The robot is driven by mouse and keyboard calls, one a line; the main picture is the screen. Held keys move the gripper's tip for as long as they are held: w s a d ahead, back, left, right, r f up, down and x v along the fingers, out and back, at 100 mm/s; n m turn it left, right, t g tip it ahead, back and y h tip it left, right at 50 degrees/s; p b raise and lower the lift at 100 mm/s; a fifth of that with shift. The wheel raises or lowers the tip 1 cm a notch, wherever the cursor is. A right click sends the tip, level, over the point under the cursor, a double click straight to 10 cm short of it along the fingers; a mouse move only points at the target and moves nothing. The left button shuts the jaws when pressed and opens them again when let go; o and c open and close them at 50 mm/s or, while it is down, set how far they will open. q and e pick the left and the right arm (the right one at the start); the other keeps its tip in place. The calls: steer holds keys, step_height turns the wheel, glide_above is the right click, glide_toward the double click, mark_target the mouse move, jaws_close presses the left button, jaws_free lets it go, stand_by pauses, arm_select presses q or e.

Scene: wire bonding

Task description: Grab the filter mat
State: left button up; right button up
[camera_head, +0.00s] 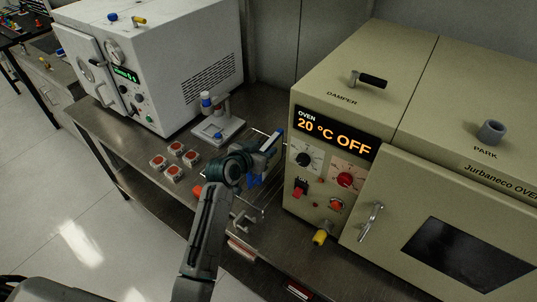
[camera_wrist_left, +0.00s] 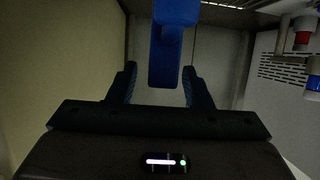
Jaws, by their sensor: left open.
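My left gripper (camera_head: 262,162) is over the bench in the gap between the white oven and the beige oven, above a wire rack (camera_head: 268,192). In the left wrist view its two fingers (camera_wrist_left: 158,85) are open. A blue upright piece (camera_wrist_left: 174,45) stands between or just beyond the fingertips; I cannot tell whether they touch it. I cannot identify the filter mat for certain; the arm hides part of the rack. My right gripper is not in view.
The beige oven (camera_head: 335,95), reading "20 °C OFF", stands close to the right of my gripper. The white oven (camera_head: 190,45) stands at the back left. A small grey stand (camera_head: 218,130) and several small red-topped pieces (camera_head: 175,148) sit on the metal bench.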

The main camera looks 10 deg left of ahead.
arm_select(q)
steer(key=shift+x, duration=0.85)
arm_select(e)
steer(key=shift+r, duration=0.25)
arm_select(q)
jaws_close()
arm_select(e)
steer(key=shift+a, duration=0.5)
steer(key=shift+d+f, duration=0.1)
